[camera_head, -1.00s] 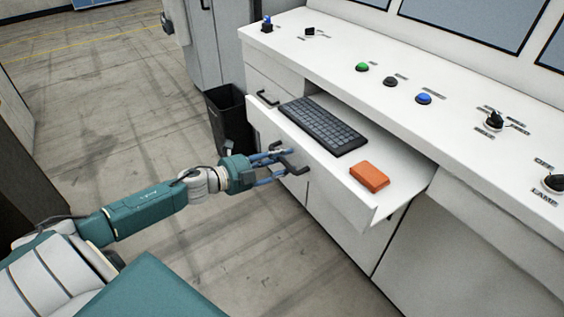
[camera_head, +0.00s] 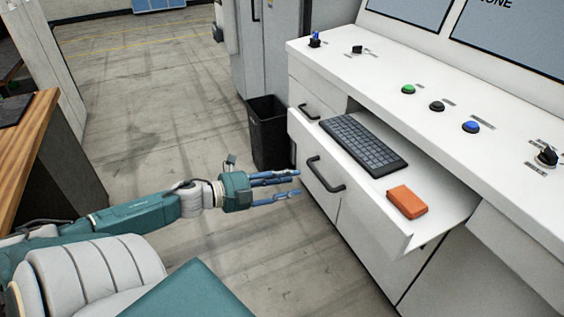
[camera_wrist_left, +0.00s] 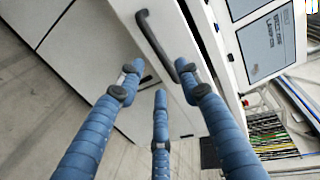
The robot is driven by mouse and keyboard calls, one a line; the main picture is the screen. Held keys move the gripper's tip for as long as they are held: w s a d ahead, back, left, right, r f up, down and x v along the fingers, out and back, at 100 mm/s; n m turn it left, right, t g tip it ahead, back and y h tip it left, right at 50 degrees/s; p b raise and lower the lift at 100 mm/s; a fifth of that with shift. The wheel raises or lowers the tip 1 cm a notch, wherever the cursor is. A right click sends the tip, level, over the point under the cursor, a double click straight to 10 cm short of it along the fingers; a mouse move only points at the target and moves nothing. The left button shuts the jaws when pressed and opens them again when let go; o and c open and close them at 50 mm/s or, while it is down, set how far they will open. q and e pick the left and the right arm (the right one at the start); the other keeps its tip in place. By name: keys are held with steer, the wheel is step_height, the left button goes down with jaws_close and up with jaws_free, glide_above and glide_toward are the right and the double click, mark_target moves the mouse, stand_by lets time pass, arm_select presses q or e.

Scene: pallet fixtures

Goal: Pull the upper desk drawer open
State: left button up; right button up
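A dark handle (camera_wrist_left: 155,42) on a white panel shows in the left wrist view, beyond my fingers. My left gripper (camera_head: 296,183) is open and empty, just left of the larger handle and apart from it. Its three blue fingers (camera_wrist_left: 160,88) are spread in the wrist view. My right gripper is not in view.
A keyboard (camera_head: 364,145) and an orange box (camera_head: 407,202) lie on the white shelf (camera_head: 447,222) that sticks out of the desk. A black bin (camera_head: 268,132) stands at the desk's left end. A wooden-topped table (camera_head: 30,140) is at far left. The floor between is clear.

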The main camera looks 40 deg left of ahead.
arm_select(q)
steer(key=shift+v, duration=0.9)
steer(key=s+a+f+n+g+y, duration=0.1)
steer(key=s+a+f+n+y, duration=0.3)
steer(key=f, duration=0.5)
steer(key=s+a+f+n+y, duration=0.2)
steer(key=a+f+n, duration=0.35)
steer(key=f, duration=0.35)
steer(key=s+f+n+g+y, duration=0.1)
steer(key=s+f+n+g, duration=0.1)
steer(key=s+f, duration=0.45)
steer(key=s+f+n+g+y, duration=0.1)
steer(key=s+f+n+g, duration=0.15)
steer(key=f, duration=0.75)
steer(key=s+d+f+n+g, duration=0.3)
steer(key=s+d+f, duration=0.6)
steer(key=s+f, duration=0.3)
steer(key=s+d+f+n+g, duration=0.1)
steer(key=s+d+f, duration=0.2)
steer(key=d, duration=0.3)
steer(key=s+d+f+n+g+h, duration=0.1)
steer(key=s+d+f+g, duration=0.1)
steer(key=s+d+f, duration=0.2)
steer(key=s+d+f+n+g+h, duration=0.1)
steer(key=s+d+f+g, duration=0.1)
steer(key=s+d, duration=0.5)
steer(key=shift+s+d+f, duration=0.2)
steer(key=shift+d+f, duration=0.65)
steer(key=shift+d, duration=0.1)
